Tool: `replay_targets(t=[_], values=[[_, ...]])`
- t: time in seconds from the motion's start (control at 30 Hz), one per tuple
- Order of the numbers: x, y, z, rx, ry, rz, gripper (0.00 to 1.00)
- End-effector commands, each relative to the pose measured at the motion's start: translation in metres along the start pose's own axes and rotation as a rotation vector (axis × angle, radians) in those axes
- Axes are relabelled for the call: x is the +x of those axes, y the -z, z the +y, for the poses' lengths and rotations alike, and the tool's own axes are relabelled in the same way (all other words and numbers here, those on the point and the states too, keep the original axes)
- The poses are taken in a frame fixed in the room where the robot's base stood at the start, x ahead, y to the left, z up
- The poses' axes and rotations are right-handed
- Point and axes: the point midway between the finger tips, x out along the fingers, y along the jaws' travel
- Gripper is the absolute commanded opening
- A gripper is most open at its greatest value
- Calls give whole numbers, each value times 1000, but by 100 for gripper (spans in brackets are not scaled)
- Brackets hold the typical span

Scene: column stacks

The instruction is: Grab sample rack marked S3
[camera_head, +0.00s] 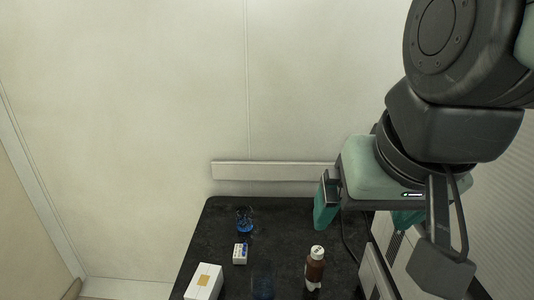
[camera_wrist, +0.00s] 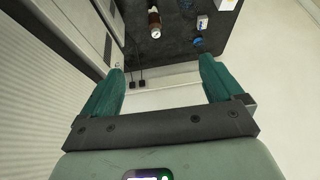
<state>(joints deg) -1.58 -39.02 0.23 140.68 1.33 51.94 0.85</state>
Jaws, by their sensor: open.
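No S3 mark is readable in either view, so I cannot tell for certain which thing is the sample rack. A small white-and-blue box (camera_head: 240,254) stands on the black table top; it also shows in the wrist view (camera_wrist: 202,22). A blue object (camera_head: 244,220) stands behind it, near the table's back edge, and shows in the wrist view (camera_wrist: 197,41). A dark blue see-through object (camera_head: 263,287) is at the front. My gripper (camera_head: 366,215) is open and empty, at the table's right side, apart from these things. Its teal fingers show in the wrist view (camera_wrist: 161,68).
A brown bottle with a white cap (camera_head: 315,268) stands at the right of the black table (camera_head: 210,232). A white box (camera_head: 204,283) is at the front left. A pale wall rises behind. Grey-white equipment (camera_head: 400,270) stands right of the table. The back middle is clear.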

Motion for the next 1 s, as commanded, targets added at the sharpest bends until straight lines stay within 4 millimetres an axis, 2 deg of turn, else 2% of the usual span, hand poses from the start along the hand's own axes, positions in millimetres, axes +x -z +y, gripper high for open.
replay_targets(t=[0.37,0.57,0.77,1.0], values=[[22,38,-19,120,67,-115,94],[50,70,-34,229,123,-214,94],[108,114,-59,413,210,-374,94],[202,154,-87,672,318,-585,94]])
